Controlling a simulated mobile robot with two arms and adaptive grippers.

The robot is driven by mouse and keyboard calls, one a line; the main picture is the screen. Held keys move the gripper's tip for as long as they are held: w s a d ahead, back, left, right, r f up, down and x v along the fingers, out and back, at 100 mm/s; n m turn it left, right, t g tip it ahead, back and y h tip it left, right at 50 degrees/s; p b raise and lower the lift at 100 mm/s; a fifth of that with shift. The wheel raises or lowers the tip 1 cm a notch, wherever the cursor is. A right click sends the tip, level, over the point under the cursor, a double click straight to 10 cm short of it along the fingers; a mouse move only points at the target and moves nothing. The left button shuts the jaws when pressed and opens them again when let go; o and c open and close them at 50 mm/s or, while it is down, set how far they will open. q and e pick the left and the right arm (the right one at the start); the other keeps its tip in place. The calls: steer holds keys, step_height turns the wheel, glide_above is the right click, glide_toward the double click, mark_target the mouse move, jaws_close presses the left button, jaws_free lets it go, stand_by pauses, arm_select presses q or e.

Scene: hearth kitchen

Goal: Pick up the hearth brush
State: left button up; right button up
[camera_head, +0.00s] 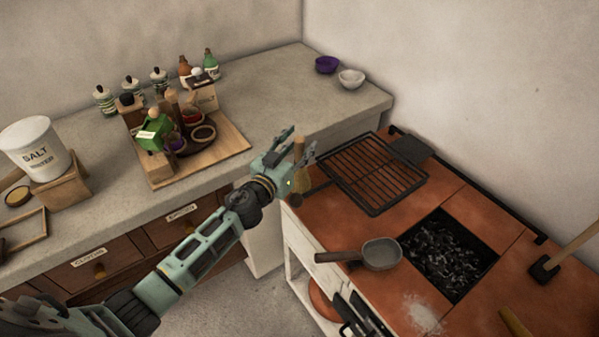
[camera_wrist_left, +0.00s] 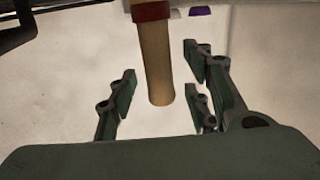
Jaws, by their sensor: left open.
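My left gripper (camera_head: 301,142) is open at the upper handle. In the left wrist view the handle (camera_wrist_left: 155,65), with a red-brown band, reaches between the open fingers (camera_wrist_left: 160,95). Gaps show on both sides of it, and the fingers do not appear to touch it. The bristles are hidden in the wrist view. My right gripper is not in view.
A black grill rack (camera_head: 370,172) lies right of the brush. A small pan (camera_head: 381,253) sits nearer, beside the coal pit (camera_head: 446,252).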

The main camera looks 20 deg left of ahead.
arm_select(q)
steer(key=shift+w, duration=0.2)
steer(key=shift+c, duration=0.6)
jaws_close()
steer(key=shift+r, duration=0.1)
